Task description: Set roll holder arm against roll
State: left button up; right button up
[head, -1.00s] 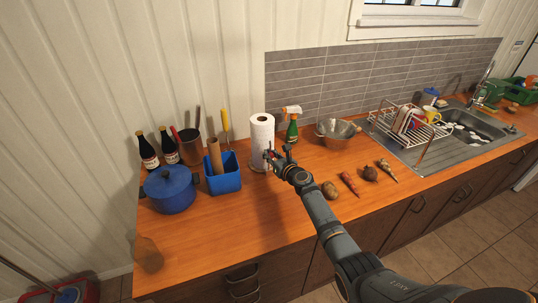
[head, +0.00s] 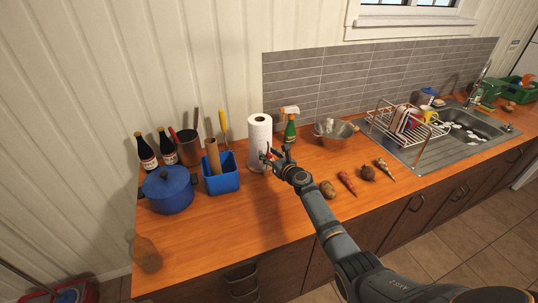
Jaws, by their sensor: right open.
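A white paper towel roll (head: 259,138) stands upright on its holder on the wooden counter, between the blue utensil tray and the green spray bottle. My right gripper (head: 269,158) is open, its fingertips at the lower right side of the roll. The holder's arm is too small to make out clearly behind and between the fingers, and I cannot tell whether it touches the roll. The blue utensil tray (head: 222,182) holds a brown rolling pin (head: 214,156). My left gripper is not in view.
A blue pot (head: 168,192), dark bottles (head: 147,152) and a dark utensil pot (head: 189,149) stand to the left. A green spray bottle (head: 290,130) and a metal bowl (head: 334,138) stand to the right. Several vegetables lie near my right arm.

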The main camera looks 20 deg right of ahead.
jog(key=shift+a+f, duration=0.1)
jog(key=shift+s, duration=0.4)
jog(key=v, duration=1.1)
